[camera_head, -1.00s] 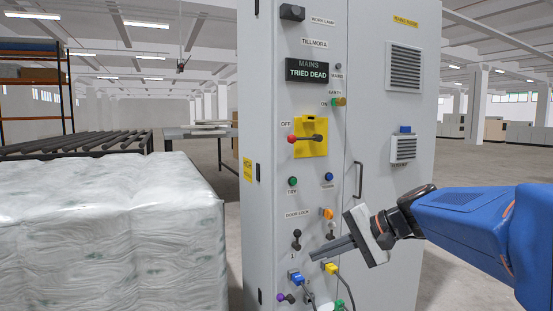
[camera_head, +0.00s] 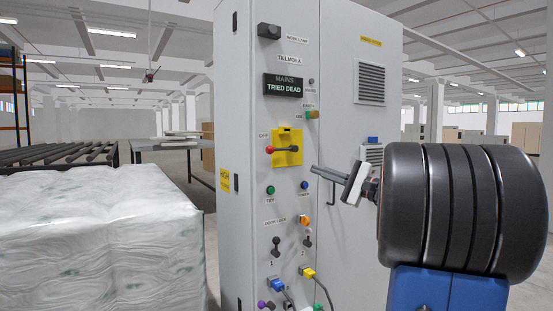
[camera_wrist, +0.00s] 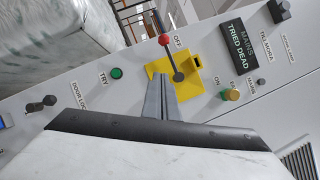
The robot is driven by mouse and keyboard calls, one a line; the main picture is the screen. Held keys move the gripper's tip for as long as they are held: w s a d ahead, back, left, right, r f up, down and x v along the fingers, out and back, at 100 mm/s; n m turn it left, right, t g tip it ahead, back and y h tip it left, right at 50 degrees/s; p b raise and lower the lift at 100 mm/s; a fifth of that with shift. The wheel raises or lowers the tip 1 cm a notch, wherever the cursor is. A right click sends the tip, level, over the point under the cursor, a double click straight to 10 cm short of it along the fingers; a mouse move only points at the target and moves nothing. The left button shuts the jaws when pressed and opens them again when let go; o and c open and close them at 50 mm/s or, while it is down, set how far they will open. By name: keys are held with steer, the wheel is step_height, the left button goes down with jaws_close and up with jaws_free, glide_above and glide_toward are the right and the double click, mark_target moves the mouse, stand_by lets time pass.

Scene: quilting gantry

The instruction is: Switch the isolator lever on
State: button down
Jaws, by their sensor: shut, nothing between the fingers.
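The isolator lever (camera_head: 283,149) is a dark handle with a red knob on a yellow plate (camera_head: 290,136) on the grey cabinet front. Its red knob points left, beside the OFF label. In the wrist view the red knob (camera_wrist: 164,40) and dark pivot (camera_wrist: 179,77) show on the yellow plate (camera_wrist: 196,86), near OFF. My gripper (camera_head: 315,169) is shut and empty, to the right of and a little below the lever in the head view. In the wrist view its fingers (camera_wrist: 160,80) overlap the plate's edge close to the lever; I cannot tell whether they touch it.
A display (camera_head: 284,86) reads MAINS TRIED DEAD. Below the plate are a green TRY button (camera_head: 270,190), a blue button (camera_head: 304,185), door-lock levers and plugged cables. A door handle (camera_head: 330,190) is close to my gripper. A wrapped pallet (camera_head: 100,240) stands at left.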

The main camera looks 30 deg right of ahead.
stand_by(0.3)
glide_toward(281, 149)
steer(key=w+a+f, duration=0.2)
steer(key=w, duration=0.2)
steer(key=shift+w+a+r, duration=0.4)
steer(key=shift+a+r, duration=0.1)
steer(key=shift+a, duration=0.25)
steer(key=shift+w+a+r, duration=0.45)
steer(key=shift+a, duration=0.25)
